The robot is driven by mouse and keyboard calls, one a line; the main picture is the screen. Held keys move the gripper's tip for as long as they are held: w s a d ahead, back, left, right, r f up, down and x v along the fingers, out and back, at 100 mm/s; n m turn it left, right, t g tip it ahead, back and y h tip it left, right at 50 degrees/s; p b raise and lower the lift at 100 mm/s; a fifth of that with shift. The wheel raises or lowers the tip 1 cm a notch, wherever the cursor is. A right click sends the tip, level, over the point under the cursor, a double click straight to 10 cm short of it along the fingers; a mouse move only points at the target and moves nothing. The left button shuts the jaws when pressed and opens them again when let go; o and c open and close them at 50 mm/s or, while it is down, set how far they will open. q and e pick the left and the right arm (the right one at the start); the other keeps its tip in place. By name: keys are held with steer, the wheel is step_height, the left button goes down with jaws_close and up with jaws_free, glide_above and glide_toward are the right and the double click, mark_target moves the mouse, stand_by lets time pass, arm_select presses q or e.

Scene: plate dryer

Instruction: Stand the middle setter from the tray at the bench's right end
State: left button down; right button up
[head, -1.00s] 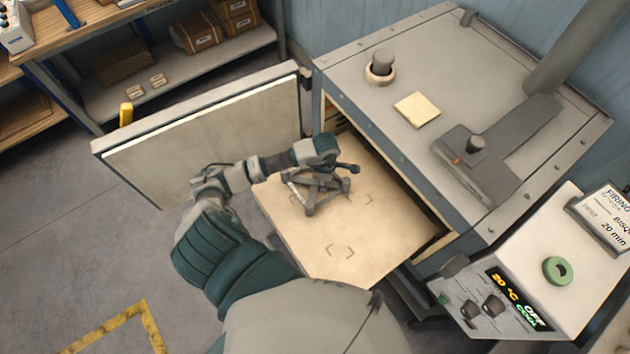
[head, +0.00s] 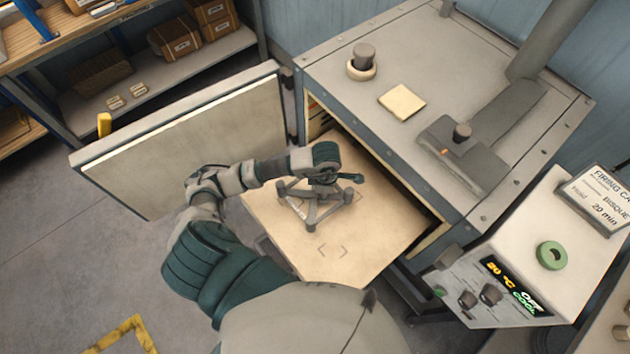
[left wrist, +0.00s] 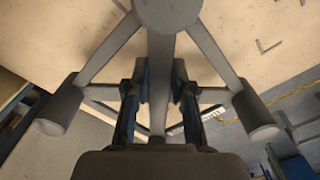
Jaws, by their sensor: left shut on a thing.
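A dark grey setter (head: 312,212), a three-armed frame with round feet, is over the pale tray (head: 375,235) drawn out of the dryer. My left gripper (head: 325,180) is above it and shut on it. In the left wrist view, the fingers (left wrist: 157,95) close around the setter's middle bar (left wrist: 160,60), with feet out to both sides. I cannot tell whether its feet touch the tray. No other setter shows on the visible part of the tray; the tray's inner end is hidden. My right gripper is out of view.
The dryer's open door (head: 190,140) stands left of the tray, near my left arm. The dryer body (head: 400,65) rises behind and right. A control box (head: 510,260) stands at the right. Corner marks lie on the tray's bare front. The bench is not clearly visible.

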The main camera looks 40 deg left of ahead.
arm_select(q)
steer(key=s+d, duration=0.1)
steer(key=d, duration=0.1)
steer(key=s+d, duration=0.1)
steer(key=d, duration=0.2)
steer(key=s+d+r, duration=0.1)
steer(key=d, duration=0.2)
steer(key=shift+s+b, duration=0.25)
steer(key=shift+b, duration=0.1)
steer(key=shift+s+d+r, duration=0.1)
steer(key=shift+d+r, duration=0.15)
steer(key=shift+r, duration=0.05)
steer(key=shift+r+p, duration=0.35)
steer(key=shift+p, duration=0.05)
step_height(320, 180, up, 6)
steer(key=p, duration=0.3)
steer(key=shift+f+p, duration=0.15)
steer(key=shift+p, duration=0.25)
